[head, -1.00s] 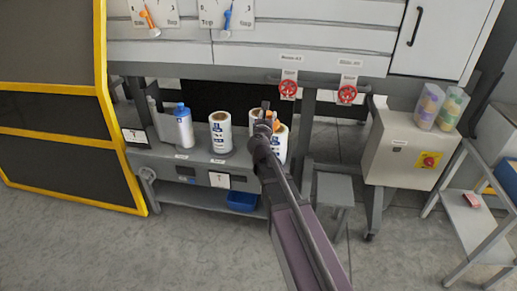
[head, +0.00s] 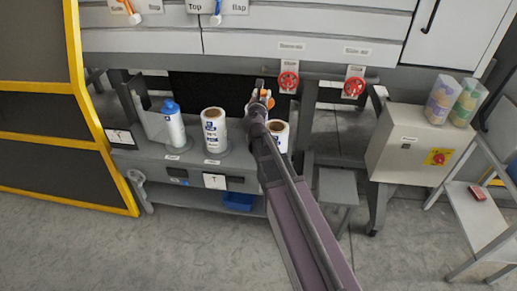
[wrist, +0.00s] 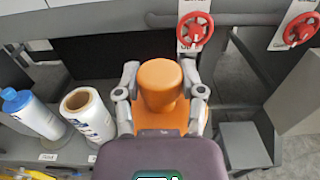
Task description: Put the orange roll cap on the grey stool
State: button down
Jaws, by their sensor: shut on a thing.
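My gripper (wrist: 161,98) is shut on the orange roll cap (wrist: 160,84), which sits between its two fingers in the wrist view. In the head view my gripper (head: 260,97) is at the shelf, with a little orange of the cap showing beside it. The cap is held above the shelf level, near the right-hand white roll. The grey stool (head: 337,187) stands on the floor to the right of the shelf, below and right of my gripper. It also shows at the lower right of the wrist view (wrist: 243,146). Its top is bare.
White rolls (head: 214,130) (head: 278,136) and a blue-capped bottle (head: 173,125) stand on the grey shelf.

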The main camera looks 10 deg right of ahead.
jog(key=shift+w, duration=0.2)
jog(key=shift+s+a, duration=0.1)
jog(key=shift+a, duration=0.1)
jog(key=shift+a+f+b, duration=0.1)
jog(key=shift+f+b, duration=0.2)
jog(key=s+a+f+b, duration=0.1)
jog(key=a+f+b, duration=0.1)
jog(key=f+b, duration=0.9)
jog(key=s+a+f+b, duration=0.2)
jog(key=f+b, duration=0.9)
jog(key=s+a+f+b, duration=0.1)
jog(key=a+f+b, duration=0.1)
jog(key=f+b, duration=0.9)
jog(key=shift+s+a, duration=0.2)
jog(key=shift+s, duration=0.15)
jog(key=shift+w+f, duration=0.1)
jog(key=shift+w, duration=0.05)
jog(key=b, duration=0.2)
send_over(250, 161)
jog(key=shift+f, duration=0.75)
jog(key=shift+f+b, duration=1.65)
jog(key=shift+f, duration=0.1)
jog(key=shift+f, duration=0.2)
